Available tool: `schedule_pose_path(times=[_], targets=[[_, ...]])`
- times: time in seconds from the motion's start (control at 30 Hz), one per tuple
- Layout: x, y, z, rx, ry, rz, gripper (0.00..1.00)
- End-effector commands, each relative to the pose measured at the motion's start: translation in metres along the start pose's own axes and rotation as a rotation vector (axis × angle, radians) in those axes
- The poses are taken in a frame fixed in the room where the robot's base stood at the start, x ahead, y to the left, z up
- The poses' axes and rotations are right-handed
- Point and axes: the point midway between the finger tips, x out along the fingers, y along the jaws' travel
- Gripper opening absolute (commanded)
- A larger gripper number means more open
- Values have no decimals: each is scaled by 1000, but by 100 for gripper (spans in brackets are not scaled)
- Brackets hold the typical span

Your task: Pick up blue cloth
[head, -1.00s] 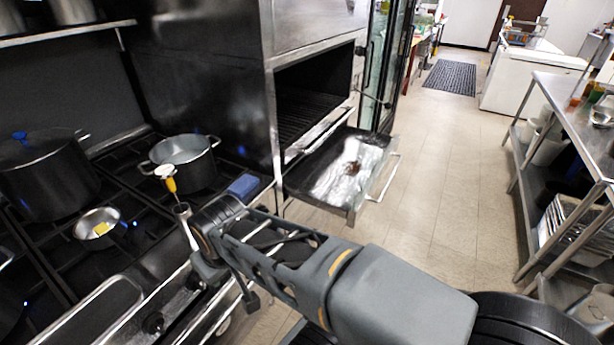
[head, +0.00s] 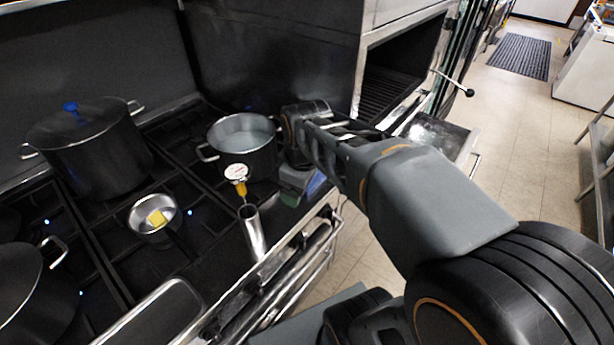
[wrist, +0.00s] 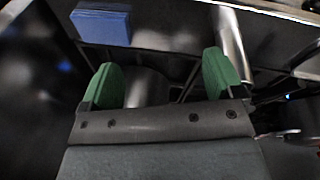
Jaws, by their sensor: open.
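The blue cloth (wrist: 102,26) is a folded blue block at the top left of the wrist view, lying on the dark stove top. It is beyond and to the left of my fingers, apart from them. In the head view only a small blue part of the cloth (head: 316,184) shows beside my gripper (head: 290,190), which hides the rest. In the wrist view my gripper (wrist: 163,72) is open, its two green fingertips wide apart with nothing held between them.
A grey pot (head: 243,150) stands close to my gripper on the stove. A metal cylinder (head: 251,232) and a yellow-stemmed thermometer (head: 239,178) are near the stove's front edge. A small pan (head: 155,217) and large black pot (head: 90,150) are to the left.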

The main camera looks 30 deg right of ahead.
Motion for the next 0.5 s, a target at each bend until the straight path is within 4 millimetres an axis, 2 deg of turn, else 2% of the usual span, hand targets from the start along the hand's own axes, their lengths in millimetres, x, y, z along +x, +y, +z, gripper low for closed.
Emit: schedule_pose_path(times=[0.1,0.3,0.5], targets=[[-5,33,-13,-317,-39,-40,94],[-6,80,-26,-811,-62,-123,94],[-3,110,-32,-1142,-50,-188,94]])
